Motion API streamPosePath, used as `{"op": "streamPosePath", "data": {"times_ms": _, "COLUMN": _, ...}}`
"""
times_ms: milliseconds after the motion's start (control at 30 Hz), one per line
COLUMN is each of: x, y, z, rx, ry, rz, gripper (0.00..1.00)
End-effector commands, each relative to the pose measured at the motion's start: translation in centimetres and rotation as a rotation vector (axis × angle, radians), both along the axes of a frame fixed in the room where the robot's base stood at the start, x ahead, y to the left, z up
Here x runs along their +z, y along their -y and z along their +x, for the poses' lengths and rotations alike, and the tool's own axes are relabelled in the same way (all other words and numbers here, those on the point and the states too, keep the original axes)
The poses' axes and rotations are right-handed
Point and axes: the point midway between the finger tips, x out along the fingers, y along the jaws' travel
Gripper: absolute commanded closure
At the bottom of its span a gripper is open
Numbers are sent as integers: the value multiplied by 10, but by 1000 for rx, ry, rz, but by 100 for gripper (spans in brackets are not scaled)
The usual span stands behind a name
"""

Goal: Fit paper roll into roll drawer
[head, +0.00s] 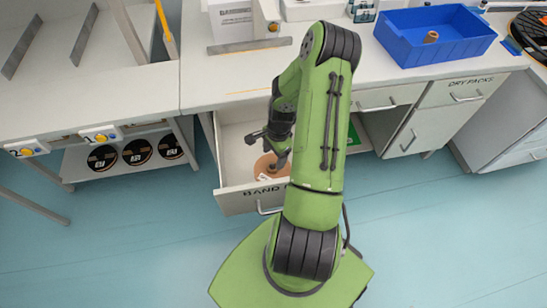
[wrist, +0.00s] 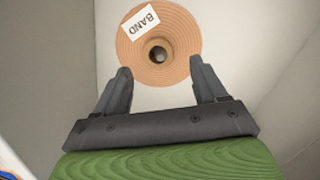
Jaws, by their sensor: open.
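The paper roll (wrist: 184,58) is a tan, flat coil with a dark centre hole and a white label reading "BAND". It lies on the bottom of the open drawer, and part of it shows in the head view (head: 266,168) below my gripper. The roll drawer (head: 236,202) is pulled out from the counter, with "BAND" lettering on its front partly hidden by my arm. My gripper (wrist: 160,76) is open, its two fingers apart at the near edge of the roll. Nothing is held between the fingers. In the head view my gripper (head: 272,146) reaches down into the drawer.
A blue bin (head: 405,48) with a small brown roll (head: 431,37) stands on the counter at right. A "DRY PACKS" drawer (head: 462,92) is shut. Several dark reels (head: 137,152) sit on the lower shelf at left. The blue floor before the counter is clear.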

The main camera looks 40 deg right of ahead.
Motion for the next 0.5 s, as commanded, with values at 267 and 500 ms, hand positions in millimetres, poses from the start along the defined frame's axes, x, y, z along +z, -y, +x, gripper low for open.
{"op": "streamPosePath", "data": {"times_ms": 267, "x": 63, "y": 8, "z": 5, "rx": 12, "ry": 1, "rz": -1, "gripper": 29}}
{"op": "streamPosePath", "data": {"times_ms": 500, "x": 94, "y": 6, "z": 13, "rx": 101, "ry": 13, "rz": -36, "gripper": 29}}
